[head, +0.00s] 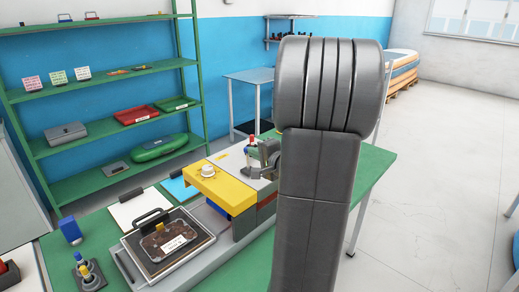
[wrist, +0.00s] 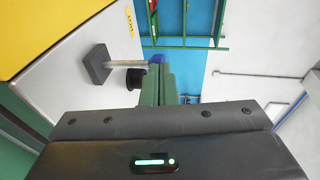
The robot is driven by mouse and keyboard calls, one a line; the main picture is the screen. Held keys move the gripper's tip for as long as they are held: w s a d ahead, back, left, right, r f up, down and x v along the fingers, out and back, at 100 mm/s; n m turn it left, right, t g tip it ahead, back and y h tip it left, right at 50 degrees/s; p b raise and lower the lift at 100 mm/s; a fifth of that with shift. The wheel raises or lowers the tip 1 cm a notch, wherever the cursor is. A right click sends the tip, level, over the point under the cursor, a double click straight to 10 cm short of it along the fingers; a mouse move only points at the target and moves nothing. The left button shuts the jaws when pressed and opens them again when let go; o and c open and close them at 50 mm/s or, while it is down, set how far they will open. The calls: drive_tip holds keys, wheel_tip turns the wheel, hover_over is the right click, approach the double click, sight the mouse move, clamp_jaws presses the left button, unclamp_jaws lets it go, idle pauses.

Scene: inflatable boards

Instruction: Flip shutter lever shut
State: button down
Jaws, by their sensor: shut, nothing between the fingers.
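A machine with a yellow front block (head: 218,186) and a grey-white top stands on the green workbench. A small upright part with a red tip (head: 251,141) rises from its top; I cannot tell whether it is the shutter lever. In the wrist view, a metal rod (wrist: 125,64) runs from a dark square block (wrist: 96,66) towards a blue end (wrist: 156,59), partly behind my fingers. This may be the lever. My gripper (wrist: 158,76) is shut and empty beside the rod; contact is unclear. My arm hides much of the machine's right side in the head view.
A tray with a dark plate (head: 168,243) lies in front of the machine. A blue block (head: 70,230) and a small joystick-like device (head: 88,272) stand at its left. Green shelves (head: 110,124) are behind.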

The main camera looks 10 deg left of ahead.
drive_tip(key=shift+w+a+r+g+h+p, duration=0.15)
drive_tip(key=shift+w+a+g+h+p, duration=0.25)
drive_tip(key=shift+a+g+h+p, duration=0.3)
drive_tip(key=shift+d, duration=0.2)
drive_tip(key=shift+r, duration=0.1)
drive_tip(key=shift+r+p, duration=0.35)
drive_tip(key=shift+r, duration=0.4)
drive_tip(key=shift+r, duration=0.1)
drive_tip(key=a+r+b+v, duration=0.1)
drive_tip(key=r+v, duration=0.1)
drive_tip(key=v, duration=1.1)
drive_tip(key=shift+d+r, duration=0.2)
drive_tip(key=shift+d, duration=0.15)
